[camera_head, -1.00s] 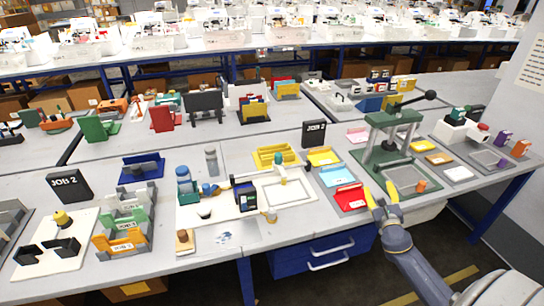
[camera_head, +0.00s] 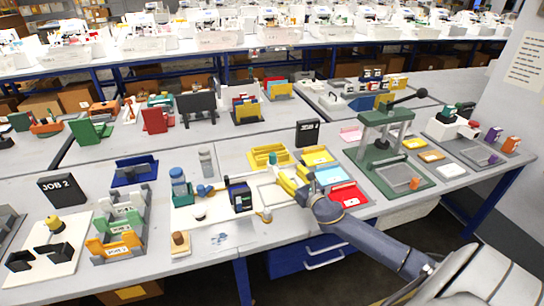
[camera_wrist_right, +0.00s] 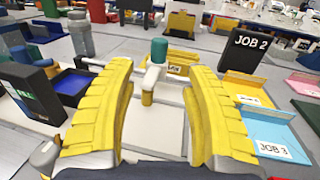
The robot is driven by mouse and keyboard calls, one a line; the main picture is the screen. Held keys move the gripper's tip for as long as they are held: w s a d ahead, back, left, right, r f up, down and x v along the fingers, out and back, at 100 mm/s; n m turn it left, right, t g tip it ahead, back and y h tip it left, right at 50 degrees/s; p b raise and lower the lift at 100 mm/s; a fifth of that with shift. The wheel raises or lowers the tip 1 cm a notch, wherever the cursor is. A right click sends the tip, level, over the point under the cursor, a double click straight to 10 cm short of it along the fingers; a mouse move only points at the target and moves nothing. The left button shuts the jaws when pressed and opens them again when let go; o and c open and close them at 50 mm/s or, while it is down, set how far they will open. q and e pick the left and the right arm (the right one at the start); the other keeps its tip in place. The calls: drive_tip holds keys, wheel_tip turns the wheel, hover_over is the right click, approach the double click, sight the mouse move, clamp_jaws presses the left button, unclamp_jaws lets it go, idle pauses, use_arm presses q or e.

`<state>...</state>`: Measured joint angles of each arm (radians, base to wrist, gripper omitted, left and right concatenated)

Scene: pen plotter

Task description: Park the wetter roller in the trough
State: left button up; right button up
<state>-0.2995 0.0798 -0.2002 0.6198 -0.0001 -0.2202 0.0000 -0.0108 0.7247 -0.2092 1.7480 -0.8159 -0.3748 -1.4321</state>
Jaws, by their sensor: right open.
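My right gripper (camera_head: 291,174) is open, its yellow fingers over the right end of the white plotter bed. In the right wrist view, the open gripper (camera_wrist_right: 160,70) has a teal-capped upright piece (camera_wrist_right: 159,50) on a white arm beyond and between its fingertips, apart from them. That piece also shows in the head view (camera_head: 272,157). I cannot tell surely which part is the wetter roller. A dark blue tray (camera_wrist_right: 73,87), possibly the trough, lies left of the white arm in the wrist view. My left gripper is out of view.
The plotter's dark box (camera_head: 240,197) stands left of my gripper. A yellow holder (camera_head: 262,153) is behind. Red (camera_head: 349,195) and light blue (camera_head: 329,175) trays lie to the right, before a green press (camera_head: 384,135). A blue bottle (camera_head: 180,182) stands further left.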

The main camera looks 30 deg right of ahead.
sight(275, 157)
drive_tip(key=w, duration=1.4)
drive_tip(key=shift+d, duration=0.35)
clamp_jaws()
